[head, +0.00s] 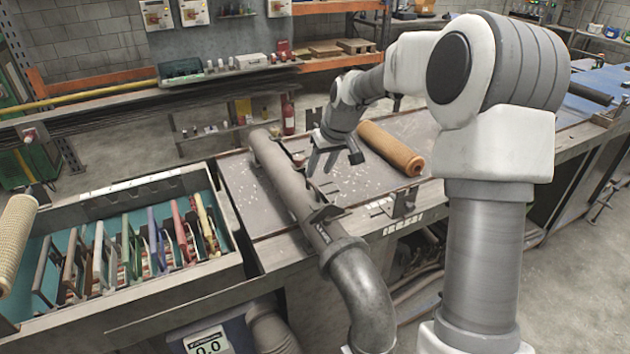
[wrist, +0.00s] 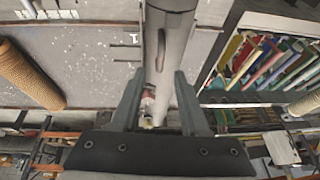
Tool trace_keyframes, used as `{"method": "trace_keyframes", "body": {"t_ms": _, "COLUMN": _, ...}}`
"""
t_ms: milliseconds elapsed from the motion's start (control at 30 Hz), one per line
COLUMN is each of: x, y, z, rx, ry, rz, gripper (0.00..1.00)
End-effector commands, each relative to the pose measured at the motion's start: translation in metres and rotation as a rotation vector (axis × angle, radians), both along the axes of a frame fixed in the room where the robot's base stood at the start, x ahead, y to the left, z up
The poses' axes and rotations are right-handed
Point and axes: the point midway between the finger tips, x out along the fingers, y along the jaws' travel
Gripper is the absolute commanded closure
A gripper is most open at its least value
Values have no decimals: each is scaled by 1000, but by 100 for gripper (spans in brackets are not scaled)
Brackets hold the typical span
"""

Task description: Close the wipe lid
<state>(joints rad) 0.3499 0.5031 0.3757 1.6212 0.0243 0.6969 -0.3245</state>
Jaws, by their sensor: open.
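No wipe lid or wipe container can be made out for certain in either view. My gripper (head: 321,170) is open and empty, above the table beside the long grey tube. In the wrist view its two fingers (wrist: 158,77) are spread, with the grey tube (wrist: 175,45) running between and beyond them. The tube (head: 277,178) also shows in the head view, lying along the table. A small reddish item (wrist: 148,96) shows beside the tube between the fingers, partly hidden, and I cannot tell what it is.
An orange-brown mesh roll (head: 390,148) lies on the table (head: 247,193) right of my gripper. A tray (head: 120,198) with several coloured-handled tools stands at the left. A thick pipe elbow (head: 355,285) bends down at the front. Speckled table surface around the roll is free.

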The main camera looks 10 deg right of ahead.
Motion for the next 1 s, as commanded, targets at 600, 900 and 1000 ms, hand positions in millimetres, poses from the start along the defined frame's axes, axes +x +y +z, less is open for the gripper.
{"method": "trace_keyframes", "body": {"t_ms": 600, "x": -33, "y": -16, "z": 85, "rx": 0, "ry": 2, "rz": 1, "gripper": 55}}
{"method": "trace_keyframes", "body": {"t_ms": 900, "x": -34, "y": -15, "z": 86, "rx": -1, "ry": 2, "rz": 1, "gripper": 55}}
{"method": "trace_keyframes", "body": {"t_ms": 1000, "x": -43, "y": -11, "z": 91, "rx": -11, "ry": 6, "rz": 0, "gripper": 55}}
